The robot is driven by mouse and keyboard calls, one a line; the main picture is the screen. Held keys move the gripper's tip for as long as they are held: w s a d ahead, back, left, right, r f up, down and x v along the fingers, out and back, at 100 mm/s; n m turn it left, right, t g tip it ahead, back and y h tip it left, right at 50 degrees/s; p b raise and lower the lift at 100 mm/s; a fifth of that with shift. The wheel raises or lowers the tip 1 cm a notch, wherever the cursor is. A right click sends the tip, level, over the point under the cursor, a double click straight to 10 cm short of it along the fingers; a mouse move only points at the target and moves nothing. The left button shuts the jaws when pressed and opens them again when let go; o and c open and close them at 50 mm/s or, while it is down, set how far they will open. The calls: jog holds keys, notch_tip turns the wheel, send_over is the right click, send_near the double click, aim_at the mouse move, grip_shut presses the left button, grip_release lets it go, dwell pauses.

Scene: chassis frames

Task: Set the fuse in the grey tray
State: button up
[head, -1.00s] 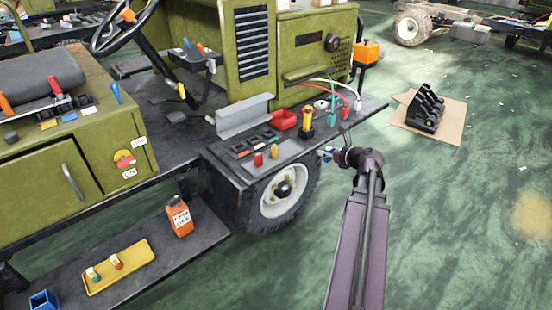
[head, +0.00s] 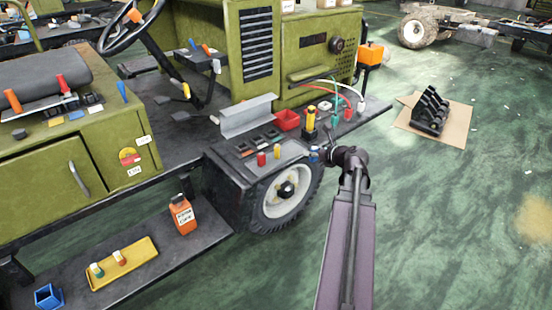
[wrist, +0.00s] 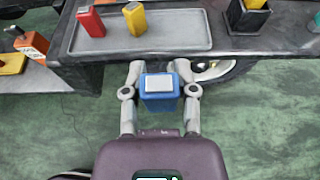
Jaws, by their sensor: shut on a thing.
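My gripper (wrist: 160,78) is shut on a blue fuse (wrist: 159,102) with a pale top, one finger on each side of it. In the wrist view the fuse is in front of the black shelf's edge, with green floor below it. The grey tray (wrist: 185,40) lies just beyond the fuse and holds a red fuse (wrist: 91,21) and a yellow fuse (wrist: 135,19) at its left end; its right part is bare. In the head view the tray (head: 290,151) sits on the shelf above the wheel, left of my gripper (head: 318,154). The held fuse is small and partly hidden there.
A black holder with a yellow item (head: 310,120) stands behind the tray, beside a red bin (head: 287,120). A grey metal channel (head: 248,118) and cables (head: 347,90) are also on the shelf. A yellow tray (head: 124,264) with two fuses lies on the lower step.

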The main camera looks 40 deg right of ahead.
jog(key=w+a, duration=0.1)
jog(key=a, duration=0.6)
jog(key=shift+w, duration=0.4)
jog(key=b, duration=0.1)
send_over(290, 149)
jog(key=shift+w+f, duration=0.15)
jog(key=shift+f, duration=0.6)
jog(key=shift+f+b, duration=0.1)
jog(key=shift+b, duration=0.2)
jog(key=shift+f+b, duration=1.65)
jog(key=shift+b, duration=0.05)
jog(key=shift+f, duration=0.2)
